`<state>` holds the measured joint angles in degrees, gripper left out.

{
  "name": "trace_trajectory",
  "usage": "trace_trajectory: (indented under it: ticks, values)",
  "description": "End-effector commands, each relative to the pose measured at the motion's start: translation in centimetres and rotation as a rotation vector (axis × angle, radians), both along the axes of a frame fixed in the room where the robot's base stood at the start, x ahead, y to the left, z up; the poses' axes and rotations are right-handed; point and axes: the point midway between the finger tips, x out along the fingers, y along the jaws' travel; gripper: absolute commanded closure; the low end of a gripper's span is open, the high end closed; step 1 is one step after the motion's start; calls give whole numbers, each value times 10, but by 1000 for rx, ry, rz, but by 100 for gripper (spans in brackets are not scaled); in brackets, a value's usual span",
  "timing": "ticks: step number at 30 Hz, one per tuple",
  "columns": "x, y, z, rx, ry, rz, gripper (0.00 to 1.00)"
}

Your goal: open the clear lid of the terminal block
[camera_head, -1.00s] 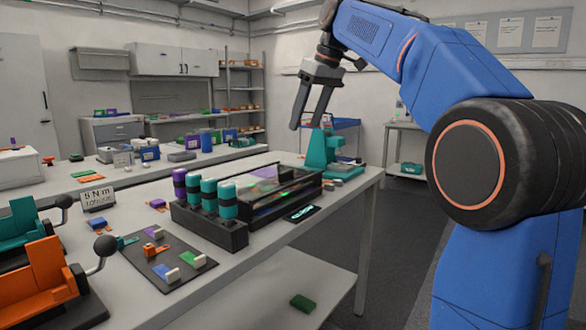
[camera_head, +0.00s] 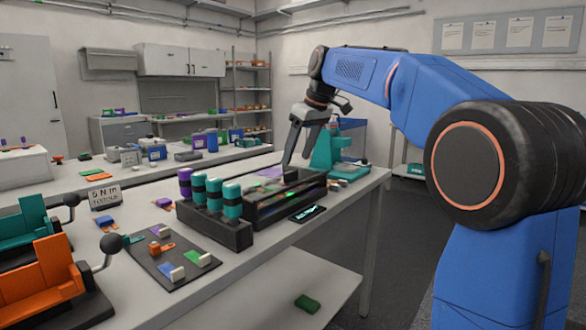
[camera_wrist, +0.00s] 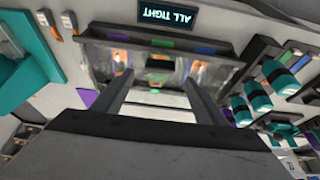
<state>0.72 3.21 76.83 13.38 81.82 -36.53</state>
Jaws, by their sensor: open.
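The terminal block (camera_head: 262,221) is a long black housing on the near bench, with coloured parts inside. Its clear lid (camera_head: 275,199) appears to lie down over these parts. In the wrist view the terminal block (camera_wrist: 155,35) spans the upper middle, with the clear lid (camera_wrist: 105,62) showing as shiny, see-through patches. My gripper (camera_head: 297,162) is open and empty, fingers pointing down at the back edge of the block. In the wrist view my gripper (camera_wrist: 159,80) spreads its fingers at the block's near edge. I cannot tell whether the fingertips touch the lid.
A small display reading "ALL TIGHT" (camera_head: 307,213) lies in front of the block. A black rack with teal and purple cylinders (camera_head: 228,234) stands close on its left. A teal device (camera_head: 325,152) stands behind, to the right. A dark mat (camera_head: 150,262) with small connectors lies nearer.

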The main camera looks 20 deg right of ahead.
Motion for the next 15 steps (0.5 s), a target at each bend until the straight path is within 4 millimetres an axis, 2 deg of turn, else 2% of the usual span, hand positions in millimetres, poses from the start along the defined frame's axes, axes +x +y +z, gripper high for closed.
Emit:
trace_trajectory:
  ticks: [6, 15]
  values:
    - [10, 8, -31, 0, 2, 0, 34]
    - [16, 12, -48, -1, 1, 0, 34]
